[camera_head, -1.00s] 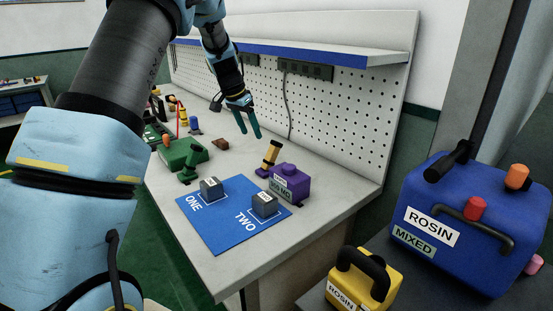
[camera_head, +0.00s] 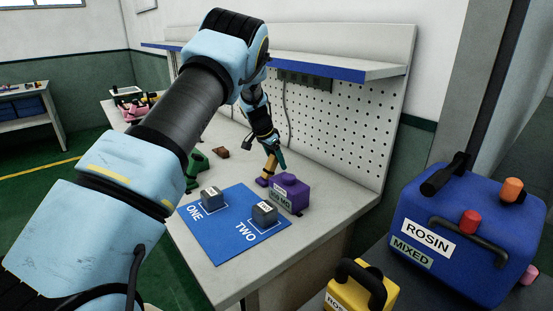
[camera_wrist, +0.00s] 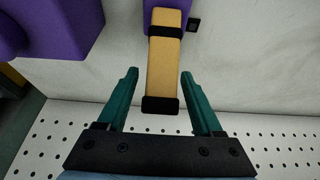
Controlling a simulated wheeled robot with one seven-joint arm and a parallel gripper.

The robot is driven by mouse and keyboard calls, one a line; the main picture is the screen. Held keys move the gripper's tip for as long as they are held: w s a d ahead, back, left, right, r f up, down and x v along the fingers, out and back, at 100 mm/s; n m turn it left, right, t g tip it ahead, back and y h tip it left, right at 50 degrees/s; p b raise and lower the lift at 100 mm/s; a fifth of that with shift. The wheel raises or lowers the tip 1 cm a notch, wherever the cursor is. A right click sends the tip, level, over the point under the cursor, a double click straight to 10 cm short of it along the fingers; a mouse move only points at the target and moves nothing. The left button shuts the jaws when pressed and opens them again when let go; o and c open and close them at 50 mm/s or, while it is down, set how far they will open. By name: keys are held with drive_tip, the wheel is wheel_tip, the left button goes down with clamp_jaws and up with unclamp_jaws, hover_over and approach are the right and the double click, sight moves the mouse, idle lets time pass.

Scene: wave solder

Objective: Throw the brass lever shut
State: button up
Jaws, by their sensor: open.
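The brass lever (camera_head: 269,169) stands tilted on the bench beside a purple box (camera_head: 290,192) marked with a white label. In the wrist view the lever (camera_wrist: 163,65) is a yellow bar with black bands near its ends. It runs from a purple base (camera_wrist: 150,8) down toward my gripper. My gripper (camera_head: 276,158) is at the lever's upper part in the head view. In the wrist view my gripper (camera_wrist: 160,74) is open, with one green finger on each side of the lever's near end and a gap on both sides. I cannot tell the depth between them.
A blue mat (camera_head: 228,233) marked ONE and TWO bears two grey blocks (camera_head: 211,199), (camera_head: 264,213). A green fixture (camera_head: 196,166) is partly behind my arm. A pegboard (camera_head: 335,120) backs the bench. A blue ROSIN container (camera_head: 465,225) and a yellow one (camera_head: 362,290) stand at right.

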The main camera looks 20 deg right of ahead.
drive_tip(key=shift+f, duration=0.15)
clamp_jaws()
idle(0.5)
idle(0.9)
